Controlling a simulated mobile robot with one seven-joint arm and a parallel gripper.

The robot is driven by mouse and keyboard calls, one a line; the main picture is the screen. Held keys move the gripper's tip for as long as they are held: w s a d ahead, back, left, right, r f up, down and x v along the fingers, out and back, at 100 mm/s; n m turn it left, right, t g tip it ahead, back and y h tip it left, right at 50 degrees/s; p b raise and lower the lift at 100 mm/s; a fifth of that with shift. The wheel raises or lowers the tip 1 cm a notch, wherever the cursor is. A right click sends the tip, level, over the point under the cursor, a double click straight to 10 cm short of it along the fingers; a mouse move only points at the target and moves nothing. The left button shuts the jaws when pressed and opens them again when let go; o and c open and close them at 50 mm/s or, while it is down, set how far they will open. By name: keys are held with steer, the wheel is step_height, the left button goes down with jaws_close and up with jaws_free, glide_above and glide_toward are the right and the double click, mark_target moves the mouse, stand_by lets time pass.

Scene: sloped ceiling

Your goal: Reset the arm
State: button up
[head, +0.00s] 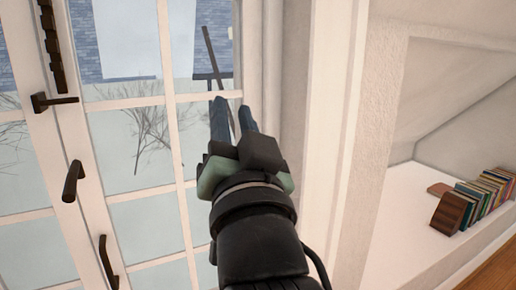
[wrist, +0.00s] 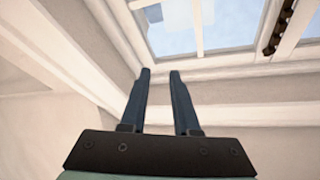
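My gripper (head: 232,115) is raised in front of the glazed door and window area in the head view. Its two dark blue fingers point up and away from me. In the wrist view my gripper (wrist: 160,75) shows both fingers standing apart with a clear gap and nothing between them. The fingers point towards a white frame below a window. Nothing is held. My black arm comes up from the bottom of the head view.
White-framed glass doors (head: 180,136) with dark handles (head: 73,181) stand at the left. A white wall edge (head: 335,120) is right of my arm. A white alcove ledge (head: 400,215) under the sloped ceiling holds several books (head: 480,196) at the right.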

steer(key=s+d+r+n+t+h+p, duration=0.1)
steer(key=s+d+r+t+h, duration=0.15)
steer(key=s+r, duration=0.4)
steer(key=s+d+r+n+t+h+p, duration=0.1)
steer(key=s+r+n+t+h, duration=0.15)
steer(key=s+r, duration=0.4)
step_height(320, 180, up, 13)
steer(key=p, duration=1.4)
steer(key=shift+w+a+r+m+t+y, duration=0.2)
steer(key=shift+w+a+m+t+y, duration=0.1)
steer(key=shift+m+y, duration=0.15)
steer(key=shift+c, duration=0.2)
